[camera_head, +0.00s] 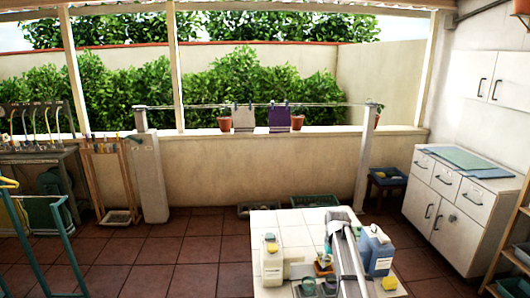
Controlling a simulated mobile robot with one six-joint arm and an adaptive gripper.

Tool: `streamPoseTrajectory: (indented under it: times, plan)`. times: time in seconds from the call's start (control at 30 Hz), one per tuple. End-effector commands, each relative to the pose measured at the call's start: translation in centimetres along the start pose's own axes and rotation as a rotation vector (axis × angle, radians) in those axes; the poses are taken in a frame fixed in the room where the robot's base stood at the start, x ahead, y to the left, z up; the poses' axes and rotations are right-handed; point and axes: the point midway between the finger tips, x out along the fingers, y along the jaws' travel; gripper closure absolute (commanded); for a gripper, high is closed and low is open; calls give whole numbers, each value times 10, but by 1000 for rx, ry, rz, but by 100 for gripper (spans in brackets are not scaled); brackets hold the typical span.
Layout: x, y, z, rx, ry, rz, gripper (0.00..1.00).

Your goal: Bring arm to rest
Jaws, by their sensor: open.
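I cannot make out my gripper's fingers in this view. A long pale grey-and-white shape runs up from the bottom edge over the white tiled counter (298,222). It may be part of my arm, but I cannot tell for sure. It hides part of the counter's middle.
A pale bottle (271,262) stands on the counter's left, and a blue container (376,252) with a yellow sponge (389,283) near it on the right. A white cabinet (460,210) stands at the right. Cloths hang on a line at the back wall. The tiled floor (190,250) left of the counter is clear.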

Motion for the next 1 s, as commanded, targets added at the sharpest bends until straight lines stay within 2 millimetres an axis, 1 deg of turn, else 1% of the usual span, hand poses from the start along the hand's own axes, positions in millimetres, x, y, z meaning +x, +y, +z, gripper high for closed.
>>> streamPoseTrajectory:
  times: [0.03,0.27,0.47,0.57,0.67,0.8,0.9,1.0]
  plan:
    - [2,-2,6,1,0,0,34]
    - [5,-13,29,9,0,0,34]
    - [11,-27,61,19,0,0,34]
    - [15,-36,83,26,0,0,34]
    - [20,-48,114,34,0,0,34]
    - [28,-66,161,49,0,0,34]
    - [33,-76,190,59,0,0,34]
    - [36,-83,212,68,0,0,34]
